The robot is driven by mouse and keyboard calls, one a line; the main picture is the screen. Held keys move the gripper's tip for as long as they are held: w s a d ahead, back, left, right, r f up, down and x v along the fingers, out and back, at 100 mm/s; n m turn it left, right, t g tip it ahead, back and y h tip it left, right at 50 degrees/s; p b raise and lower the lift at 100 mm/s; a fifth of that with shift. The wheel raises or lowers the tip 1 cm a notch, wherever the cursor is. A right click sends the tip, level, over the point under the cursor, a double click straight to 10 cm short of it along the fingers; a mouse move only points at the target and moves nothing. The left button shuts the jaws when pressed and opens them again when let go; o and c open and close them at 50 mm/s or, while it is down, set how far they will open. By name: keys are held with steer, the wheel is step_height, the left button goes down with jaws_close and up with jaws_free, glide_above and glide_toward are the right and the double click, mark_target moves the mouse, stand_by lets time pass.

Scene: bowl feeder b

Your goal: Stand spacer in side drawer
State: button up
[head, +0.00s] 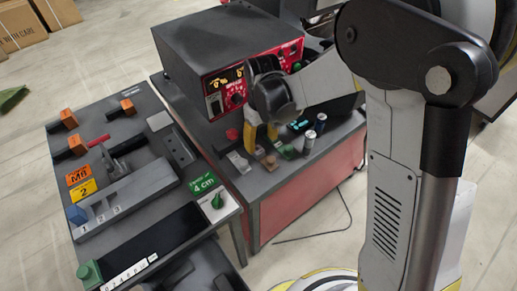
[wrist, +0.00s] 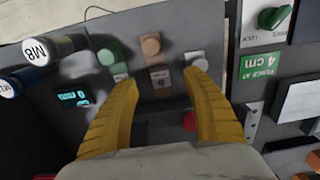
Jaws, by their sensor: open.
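Two short dark cylinders with pale tops stand at the right of the middle bench; the near one (head: 309,141) and the far one (head: 320,122) are possibly spacers. In the wrist view they lie at the left: one cap reads M8 (wrist: 37,51), and the other cylinder (wrist: 20,82) has a partly hidden label. My gripper (wrist: 160,76) is open and empty, with yellow fingers over the bench's button area. It also shows in the head view (head: 262,134), left of the cylinders and apart from them. I cannot clearly identify the side drawer.
Green (wrist: 112,52), tan (wrist: 152,46) and white (wrist: 197,62) controls lie near my fingertips, with a red button (wrist: 190,121) between the fingers. A black and red control box (head: 232,52) stands behind.

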mark_target(260, 151)
steer(key=f+b, duration=0.1)
steer(key=f, duration=0.1)
steer(key=f+b, duration=0.1)
steer(key=f, duration=0.2)
steer(key=w+f+b, duration=0.1)
steer(key=f, duration=0.1)
steer(key=shift+a+f+b, duration=0.2)
steer(key=shift+f+b, duration=0.1)
steer(key=shift+f, duration=0.05)
steer(key=shift+r, duration=0.1)
jaws_close()
